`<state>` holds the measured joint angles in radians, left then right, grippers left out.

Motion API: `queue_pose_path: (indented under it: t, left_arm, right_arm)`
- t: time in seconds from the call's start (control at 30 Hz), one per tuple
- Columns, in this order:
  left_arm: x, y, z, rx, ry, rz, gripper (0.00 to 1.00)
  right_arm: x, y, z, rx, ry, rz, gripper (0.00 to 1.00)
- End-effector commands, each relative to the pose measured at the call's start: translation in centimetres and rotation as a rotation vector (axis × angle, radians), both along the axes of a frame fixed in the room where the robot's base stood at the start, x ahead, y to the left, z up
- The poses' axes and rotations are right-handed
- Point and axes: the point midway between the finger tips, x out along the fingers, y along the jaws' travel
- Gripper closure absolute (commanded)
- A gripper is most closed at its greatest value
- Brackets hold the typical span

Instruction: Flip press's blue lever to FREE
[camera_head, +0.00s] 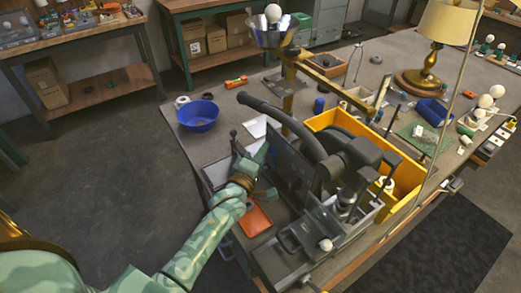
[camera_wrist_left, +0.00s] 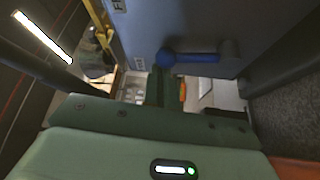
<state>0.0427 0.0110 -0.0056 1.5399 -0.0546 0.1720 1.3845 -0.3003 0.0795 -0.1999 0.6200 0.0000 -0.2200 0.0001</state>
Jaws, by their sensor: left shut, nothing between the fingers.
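The dark grey press (camera_head: 290,170) stands on the near part of the bench, its flat side plate facing my left arm. In the left wrist view the blue lever (camera_wrist_left: 192,57) lies roughly level across the grey plate (camera_wrist_left: 185,22). A small label (camera_wrist_left: 118,5) is cut off at the top edge, and another is beside the lever's left end. My left gripper (camera_head: 265,156) is close to the plate, shut and empty. Its fingers (camera_wrist_left: 160,88) show just below the lever's left end; whether they touch it I cannot tell. My right gripper is not in view.
A yellow bin (camera_head: 408,172) stands right behind the press, and a curved black arm rises above it.

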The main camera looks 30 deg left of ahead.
Motion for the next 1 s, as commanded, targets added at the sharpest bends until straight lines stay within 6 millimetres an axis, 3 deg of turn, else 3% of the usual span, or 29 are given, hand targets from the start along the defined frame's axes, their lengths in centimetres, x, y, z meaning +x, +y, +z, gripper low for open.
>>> queue_pose_path:
  t: [0.5, 1.0]
  left_arm:
    - [-1.6, -2.7, -0.1, 0.384, -0.224, -0.003, 1.00]
    - [-2.2, -3.8, -0.2, 0.545, -0.319, -0.001, 1.00]
  right_arm:
    - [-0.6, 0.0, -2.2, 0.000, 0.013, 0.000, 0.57]
    - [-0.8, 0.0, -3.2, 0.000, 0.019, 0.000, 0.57]
